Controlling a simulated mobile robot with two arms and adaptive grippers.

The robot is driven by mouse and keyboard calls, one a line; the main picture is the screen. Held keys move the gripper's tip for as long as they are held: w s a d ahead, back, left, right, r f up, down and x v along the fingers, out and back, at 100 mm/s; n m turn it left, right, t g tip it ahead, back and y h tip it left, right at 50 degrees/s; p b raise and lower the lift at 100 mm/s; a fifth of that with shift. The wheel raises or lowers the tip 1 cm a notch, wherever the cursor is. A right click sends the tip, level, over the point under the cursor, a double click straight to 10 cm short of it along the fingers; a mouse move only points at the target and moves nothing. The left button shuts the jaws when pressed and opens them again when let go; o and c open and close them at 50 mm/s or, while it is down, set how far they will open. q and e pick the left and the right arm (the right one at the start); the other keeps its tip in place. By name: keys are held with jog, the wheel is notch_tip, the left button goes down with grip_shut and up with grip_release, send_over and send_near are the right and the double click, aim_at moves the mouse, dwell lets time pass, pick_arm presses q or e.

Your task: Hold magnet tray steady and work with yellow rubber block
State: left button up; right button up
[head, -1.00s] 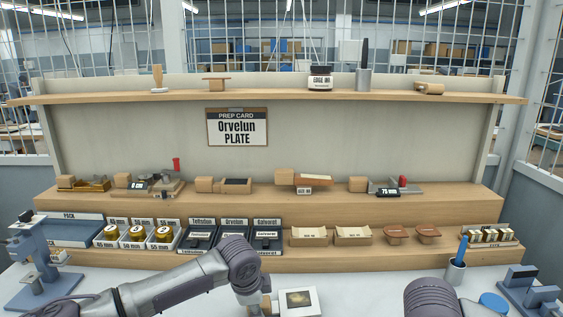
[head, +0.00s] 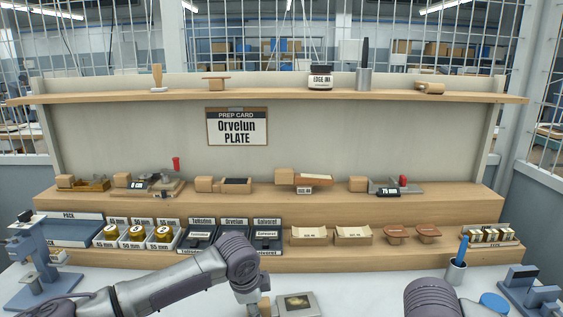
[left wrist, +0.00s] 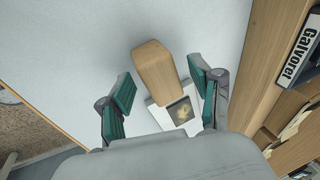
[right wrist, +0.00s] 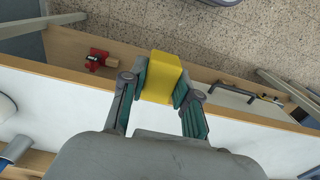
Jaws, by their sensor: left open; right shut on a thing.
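The magnet tray (head: 303,309) lies on the white table at the bottom middle of the head view, with a dark, gold-toned square on its plate. Its plate (left wrist: 162,119) also shows in the left wrist view, beside a wooden block (left wrist: 156,68) that looks like its handle. My left gripper (left wrist: 161,74) is open, its teal fingers on either side of that block with gaps visible. My right gripper (right wrist: 162,79) is shut on the yellow rubber block (right wrist: 160,85), over the table's front edge area. The head view does not show the right fingers or the yellow block.
A stepped wooden shelf with labelled boxes (head: 236,229), wooden pads (head: 353,235) and tools stands behind. A blue press (head: 35,262) is at left; a cup with a blue tool (head: 455,272) and a blue round lid (head: 493,303) are at right.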

pick_arm(q)
jog(key=v, duration=1)
jog(key=shift+r, duration=0.4)
jog(key=shift+o, duration=0.3)
jog(key=shift+s+a, duration=0.1)
pick_arm(e)
jog(key=shift+r, duration=0.1)
notch_tip(320, 180, up, 9)
jog(key=p, duration=0.9)
pick_arm(q)
notch_tip(320, 180, up, 7)
jog(key=a, duration=0.1)
jog(key=shift+f, duration=0.1)
pick_arm(e)
jog(key=shift+f, duration=0.2)
